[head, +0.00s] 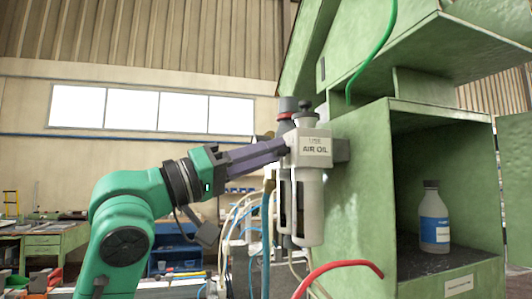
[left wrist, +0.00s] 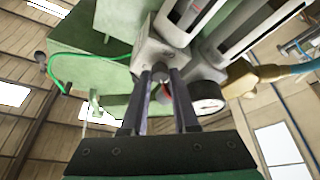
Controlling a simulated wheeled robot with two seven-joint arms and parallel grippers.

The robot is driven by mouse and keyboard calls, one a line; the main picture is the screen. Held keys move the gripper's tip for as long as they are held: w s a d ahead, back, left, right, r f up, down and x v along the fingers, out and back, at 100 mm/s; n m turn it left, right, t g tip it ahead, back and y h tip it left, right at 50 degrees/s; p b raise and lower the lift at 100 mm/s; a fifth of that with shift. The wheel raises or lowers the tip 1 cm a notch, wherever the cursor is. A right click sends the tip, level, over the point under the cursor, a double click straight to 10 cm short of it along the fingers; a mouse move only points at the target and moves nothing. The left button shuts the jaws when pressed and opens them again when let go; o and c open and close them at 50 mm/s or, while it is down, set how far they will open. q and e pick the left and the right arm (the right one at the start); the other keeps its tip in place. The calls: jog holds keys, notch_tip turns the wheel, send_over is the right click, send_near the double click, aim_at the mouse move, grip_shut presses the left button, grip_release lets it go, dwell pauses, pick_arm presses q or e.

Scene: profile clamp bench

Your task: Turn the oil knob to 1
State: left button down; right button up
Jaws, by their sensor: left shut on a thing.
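The grey air-oil unit (head: 311,160), lettered "AIR OIL", is fixed to the side of the green cabinet. In the left wrist view its pale housing (left wrist: 150,50) is just beyond my fingertips. My left gripper (head: 284,146) reaches its upper part from the left. In the left wrist view the two dark fingers (left wrist: 160,76) close in at a small grey part with a bit of red below it. This looks like the oil knob, mostly hidden by the fingers; its scale and setting cannot be read. My right gripper is not in view.
A round gauge (left wrist: 206,97) sits close beside the fingers. The green cabinet (head: 360,200) has a shelf with a white bottle (head: 434,220). A red hose (head: 340,265) and several pale hoses hang below the unit. A green hose (head: 375,50) runs above.

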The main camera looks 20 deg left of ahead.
pick_arm(q)
jog(key=shift+n+y, duration=0.3)
jog(key=shift+n, duration=0.5)
jog(key=c, duration=0.7)
grip_release()
jog(key=b+v, duration=0.7)
jog(key=v, duration=0.7)
jog(key=shift+s+f, duration=0.2)
jog(key=shift+s, duration=0.05)
